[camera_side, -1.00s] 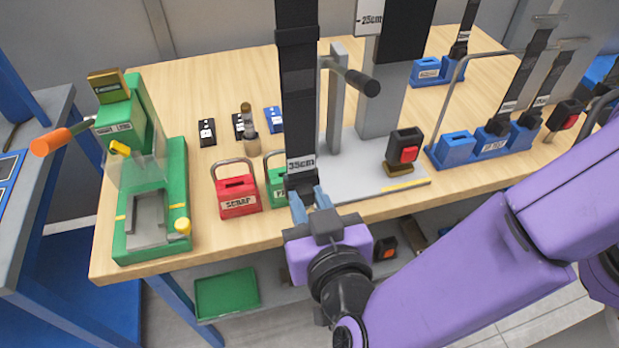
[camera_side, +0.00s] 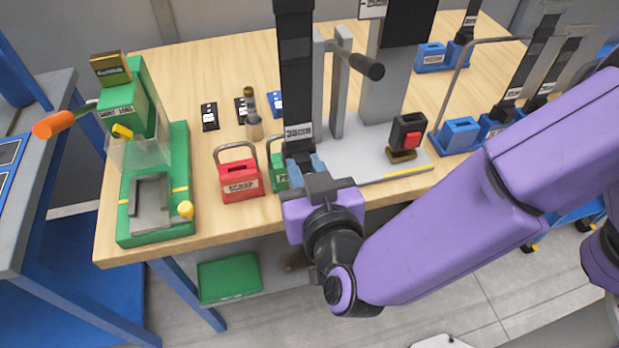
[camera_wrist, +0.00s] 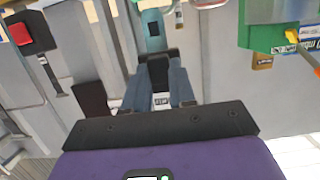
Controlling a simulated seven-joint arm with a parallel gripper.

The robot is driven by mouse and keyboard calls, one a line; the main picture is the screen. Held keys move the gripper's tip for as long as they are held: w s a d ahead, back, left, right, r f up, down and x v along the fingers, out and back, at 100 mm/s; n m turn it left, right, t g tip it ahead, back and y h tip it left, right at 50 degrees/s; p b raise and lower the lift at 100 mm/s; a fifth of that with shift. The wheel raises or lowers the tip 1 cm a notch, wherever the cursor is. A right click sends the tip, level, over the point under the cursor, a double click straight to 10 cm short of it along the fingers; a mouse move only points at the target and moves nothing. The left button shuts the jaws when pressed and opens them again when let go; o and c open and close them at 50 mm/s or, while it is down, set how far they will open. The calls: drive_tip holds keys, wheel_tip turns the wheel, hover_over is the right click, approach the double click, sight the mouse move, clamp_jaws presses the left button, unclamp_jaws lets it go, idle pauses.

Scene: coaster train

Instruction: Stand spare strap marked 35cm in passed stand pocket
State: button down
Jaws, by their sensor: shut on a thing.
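My gripper (camera_side: 304,168) is shut on the lower end of a tall black strap (camera_side: 297,75). The strap stands nearly upright, and its top runs out of the side view. Its white label (camera_side: 298,131) is blurred now but reads 35cm in the earlier frame. A green stand with a wire handle (camera_side: 279,174) is just left of and partly hidden by the strap and fingers; its label is mostly covered. I cannot tell whether the strap's end touches it. In the wrist view, my fingers (camera_wrist: 160,88) close on a dark block (camera_wrist: 158,73).
A red SCRAP stand (camera_side: 240,180) is left of the green one. A grey fixture (camera_side: 375,160) with a lever and red switch (camera_side: 408,137) stands right behind the strap. Blue stands (camera_side: 460,135) hold other straps at right. A green tester (camera_side: 150,190) is at left.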

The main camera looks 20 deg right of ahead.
sight(297, 144)
drive_tip(key=shift+w+r+x, duration=0.1)
drive_tip(key=shift+r+x, duration=0.2)
drive_tip(key=shift+x, duration=0.9)
drive_tip(key=shift+w+r+x, duration=0.1)
drive_tip(key=shift+r+x, duration=0.2)
drive_tip(key=shift+x, duration=0.95)
drive_tip(key=shift+r+x, duration=0.3)
drive_tip(key=shift+x, duration=0.9)
drive_tip(key=shift+w, duration=0.2)
drive_tip(key=shift+f, duration=1.1)
drive_tip(key=shift+f, duration=2.3)
drive_tip(key=c, duration=0.8)
unclamp_jaws()
drive_tip(key=shift+c, duration=0.2)
drive_tip(key=shift+s, duration=0.1)
drive_tip(key=v, duration=1.7)
drive_tip(key=shift+s+r, duration=0.1)
